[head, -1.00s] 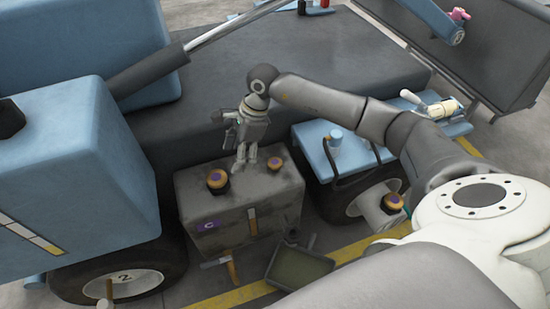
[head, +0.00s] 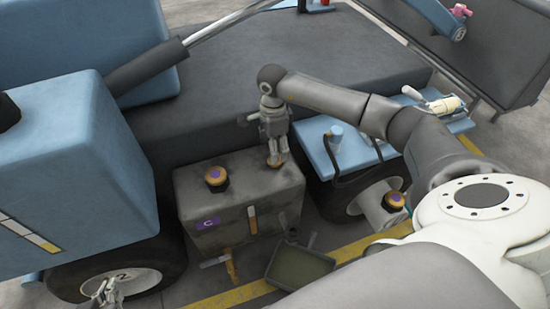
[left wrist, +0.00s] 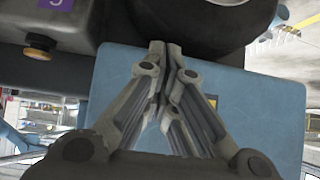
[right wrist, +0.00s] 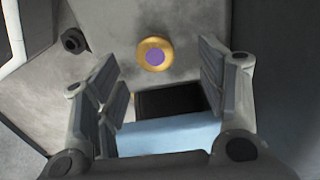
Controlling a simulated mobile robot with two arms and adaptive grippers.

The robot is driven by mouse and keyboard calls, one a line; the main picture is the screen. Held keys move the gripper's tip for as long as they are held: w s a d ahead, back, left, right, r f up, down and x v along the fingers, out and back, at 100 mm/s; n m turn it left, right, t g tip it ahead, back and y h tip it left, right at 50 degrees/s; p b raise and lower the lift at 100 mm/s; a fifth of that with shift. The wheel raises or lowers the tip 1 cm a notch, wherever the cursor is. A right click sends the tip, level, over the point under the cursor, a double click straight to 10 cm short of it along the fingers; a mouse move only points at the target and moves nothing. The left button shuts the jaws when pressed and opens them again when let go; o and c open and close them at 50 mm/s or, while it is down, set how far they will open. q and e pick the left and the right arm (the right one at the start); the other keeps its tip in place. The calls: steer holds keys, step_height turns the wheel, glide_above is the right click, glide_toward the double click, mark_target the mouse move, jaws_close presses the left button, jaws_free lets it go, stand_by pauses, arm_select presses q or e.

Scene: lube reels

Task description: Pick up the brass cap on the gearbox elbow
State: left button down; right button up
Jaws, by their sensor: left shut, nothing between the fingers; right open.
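The grey gearbox (head: 235,215) has two brass caps on top. The left cap (head: 216,176) stands clear; the right cap (head: 275,163) is partly hidden by my right gripper (head: 277,152). Another brass cap (head: 394,201) sits on a pale cylinder at right. I cannot tell which one is the elbow cap. In the right wrist view my right gripper is open, with a purple-centred brass cap (right wrist: 154,55) showing between and beyond its fingers, not gripped. My left gripper (head: 106,291) is shut and empty in front of the left wheel; it also shows in the left wrist view (left wrist: 162,48).
A blue body block (head: 80,170) stands left of the gearbox, and a blue step (head: 335,150) stands right of it. A dark tray (head: 300,267) lies on the floor in front. A dark deck (head: 270,80) lies behind the gearbox.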

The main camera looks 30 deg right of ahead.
steer(key=f, duration=0.2)
steer(key=f+b, duration=0.1)
steer(key=f, duration=0.1)
steer(key=shift+s, duration=0.35)
arm_select(q)
steer(key=w+d+r+t+h, duration=0.1)
steer(key=w+d+r+t, duration=0.1)
steer(key=w+r+t, duration=0.1)
steer(key=shift+w+r+t, duration=0.3)
steer(key=shift+w+r, duration=0.35)
steer(key=shift+r, duration=0.25)
arm_select(e)
steer(key=shift+f, duration=0.35)
steer(key=c, duration=1.2)
